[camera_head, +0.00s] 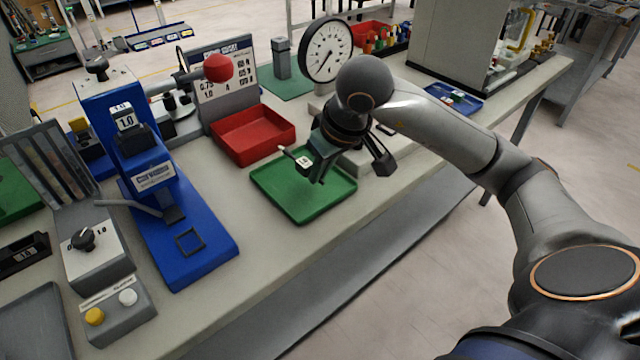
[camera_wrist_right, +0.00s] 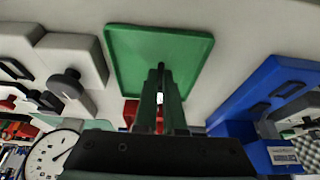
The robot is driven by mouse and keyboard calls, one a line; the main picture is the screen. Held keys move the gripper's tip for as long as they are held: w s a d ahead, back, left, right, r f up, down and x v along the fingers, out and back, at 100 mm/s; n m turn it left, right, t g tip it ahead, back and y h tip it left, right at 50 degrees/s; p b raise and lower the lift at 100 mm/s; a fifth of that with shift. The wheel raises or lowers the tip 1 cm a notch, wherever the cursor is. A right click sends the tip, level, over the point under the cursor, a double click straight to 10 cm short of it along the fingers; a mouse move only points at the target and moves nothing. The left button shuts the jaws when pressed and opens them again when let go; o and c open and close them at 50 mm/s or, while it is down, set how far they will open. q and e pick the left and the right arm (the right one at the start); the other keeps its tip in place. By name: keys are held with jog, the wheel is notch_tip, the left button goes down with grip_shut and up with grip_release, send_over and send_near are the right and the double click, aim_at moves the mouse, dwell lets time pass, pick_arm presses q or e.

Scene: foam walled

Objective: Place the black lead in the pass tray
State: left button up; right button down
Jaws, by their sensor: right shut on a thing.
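A shallow green tray (camera_head: 298,205), which I take as the pass tray, lies on the bench in front of the red bin; no item shows on its floor. It also shows in the wrist view (camera_wrist_right: 130,60). My right gripper (camera_head: 318,172) hangs above this tray with its fingers down. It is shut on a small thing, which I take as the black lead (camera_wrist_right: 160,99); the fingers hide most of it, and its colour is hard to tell. A small white-faced piece shows beside the fingers in the head view. My left gripper is not in view.
A red bin (camera_head: 252,136) stands behind the tray. A blue press (camera_head: 185,225) with a red knob stands to the left, beside a grey switch box (camera_head: 98,258). A round dial gauge (camera_head: 326,50) stands behind my arm. The bench in front of the tray is clear.

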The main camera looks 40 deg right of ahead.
aim_at(315, 194)
jog(key=f, duration=0.4)
jog(key=shift+w+d, duration=0.2)
jog(key=shift+w, duration=0.05)
jog(key=shift+f+b, duration=0.2)
jog(key=shift+b, duration=0.2)
jog(key=c, duration=1)
grip_release()
jog(key=shift+r, duration=0.15)
